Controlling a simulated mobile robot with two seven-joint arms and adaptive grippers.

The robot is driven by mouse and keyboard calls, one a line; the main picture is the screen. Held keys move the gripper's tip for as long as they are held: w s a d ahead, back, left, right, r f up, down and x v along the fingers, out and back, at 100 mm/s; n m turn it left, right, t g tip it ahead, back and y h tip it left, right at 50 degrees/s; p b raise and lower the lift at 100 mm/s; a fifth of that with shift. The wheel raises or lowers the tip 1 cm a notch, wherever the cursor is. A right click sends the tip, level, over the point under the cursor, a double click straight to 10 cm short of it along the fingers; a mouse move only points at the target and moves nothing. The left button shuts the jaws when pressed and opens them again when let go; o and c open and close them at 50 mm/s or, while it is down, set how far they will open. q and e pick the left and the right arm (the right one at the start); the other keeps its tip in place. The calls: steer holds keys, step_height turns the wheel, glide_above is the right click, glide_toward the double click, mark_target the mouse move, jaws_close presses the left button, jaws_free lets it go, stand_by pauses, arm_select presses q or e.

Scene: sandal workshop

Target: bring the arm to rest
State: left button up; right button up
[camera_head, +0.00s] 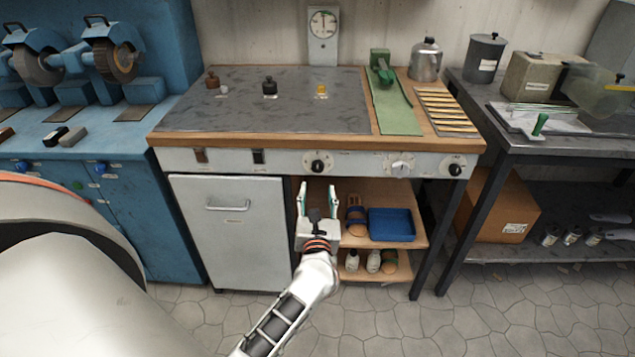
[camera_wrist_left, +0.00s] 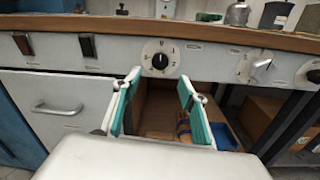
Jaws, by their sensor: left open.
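My left gripper (camera_head: 318,202) is in front of the workbench (camera_head: 240,142), below its control panel. Its two teal-padded fingers are apart with nothing between them. In the left wrist view the open fingers (camera_wrist_left: 160,105) point at the bench front, below a black dial (camera_wrist_left: 160,61). The gripper looks apart from the panel, though the exact gap is hard to judge. My right gripper is not in view.
An open shelf under the bench holds sandals (camera_head: 356,221) and a blue tray (camera_head: 391,225). A white cabinet door (camera_head: 236,240) is at left. A dark side table (camera_head: 590,150) stands at right. The tiled floor (camera_head: 480,320) in front is clear.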

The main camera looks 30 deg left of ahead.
arm_select(q)
steer(key=shift+v, duration=0.95)
steer(key=s+d+f+m+t+h, duration=0.1)
steer(key=s+d+m+h, duration=0.25)
steer(key=m, duration=0.55)
steer(key=s+d+f+m+t+h+p, duration=0.15)
steer(key=d+m+h, duration=0.3)
steer(key=m, duration=0.45)
steer(key=s+d+f+m+t+h, duration=0.1)
steer(key=s+d+f+m+h, duration=0.15)
steer(key=d+m, duration=0.45)
steer(key=s+d+f+m+g+h, duration=0.1)
steer(key=s+f+m+g+h, duration=0.1)
steer(key=s+f+m+g, duration=0.6)
steer(key=s+f+m+p, duration=0.1)
steer(key=s+f+m, duration=0.5)
steer(key=s+m, duration=0.3)
steer(key=shift+s+m, duration=0.15)
steer(key=shift+m, duration=1.55)
steer(key=shift+f, duration=0.1)
